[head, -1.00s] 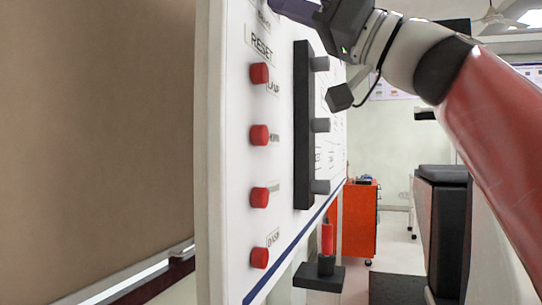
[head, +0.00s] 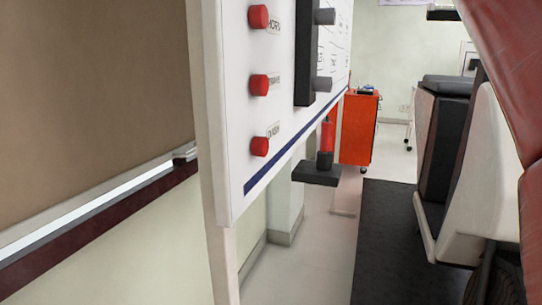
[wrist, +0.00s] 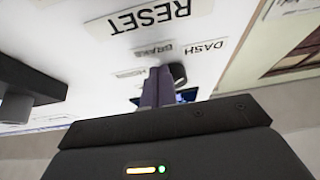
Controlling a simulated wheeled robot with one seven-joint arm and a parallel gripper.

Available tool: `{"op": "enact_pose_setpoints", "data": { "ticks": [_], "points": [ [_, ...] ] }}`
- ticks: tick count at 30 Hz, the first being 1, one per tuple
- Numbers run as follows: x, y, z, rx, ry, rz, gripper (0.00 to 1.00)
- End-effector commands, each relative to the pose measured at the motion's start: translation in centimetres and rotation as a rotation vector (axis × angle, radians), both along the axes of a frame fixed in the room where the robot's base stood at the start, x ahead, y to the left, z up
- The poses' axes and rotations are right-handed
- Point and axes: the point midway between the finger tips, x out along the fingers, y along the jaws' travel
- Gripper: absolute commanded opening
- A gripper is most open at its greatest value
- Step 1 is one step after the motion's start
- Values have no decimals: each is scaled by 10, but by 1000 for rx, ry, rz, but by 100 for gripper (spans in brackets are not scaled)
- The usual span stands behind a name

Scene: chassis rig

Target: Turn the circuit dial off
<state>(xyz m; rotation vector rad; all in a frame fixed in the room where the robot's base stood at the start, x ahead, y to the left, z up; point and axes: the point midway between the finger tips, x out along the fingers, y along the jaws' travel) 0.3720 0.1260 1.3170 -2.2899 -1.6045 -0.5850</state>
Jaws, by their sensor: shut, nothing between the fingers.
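The white control panel (head: 231,150) stands upright left of centre in the head view and fills much of the wrist view (wrist: 80,45). In the wrist view my gripper (wrist: 159,72) is shut and empty, its fingers pointing at the panel. A small dark round knob (wrist: 178,72), perhaps the circuit dial, shows right beside the fingertips, partly hidden by them. I cannot tell whether they touch or how the knob is turned. Upside-down labels RESET (wrist: 150,14) and DASH (wrist: 206,50) are nearby. My gripper is outside the head view.
Red buttons (head: 259,85) line the panel's left side. A black strip (head: 305,60) with grey knobs (head: 322,84) stands beside them; a dark block (wrist: 30,80) shows left in the wrist view. An orange cabinet (head: 358,128) and black seat (head: 442,140) stand behind. Floor lies between.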

Motion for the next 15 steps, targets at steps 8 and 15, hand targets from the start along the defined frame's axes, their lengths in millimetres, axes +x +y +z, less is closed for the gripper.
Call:
{"op": "enact_pose_setpoints", "data": {
  "ticks": [8, 15],
  "points": [
    [2, -2, -8, 0, 0, -1, 0],
    [-6, -26, -7, 0, 0, -4, 0]
  ]
}}
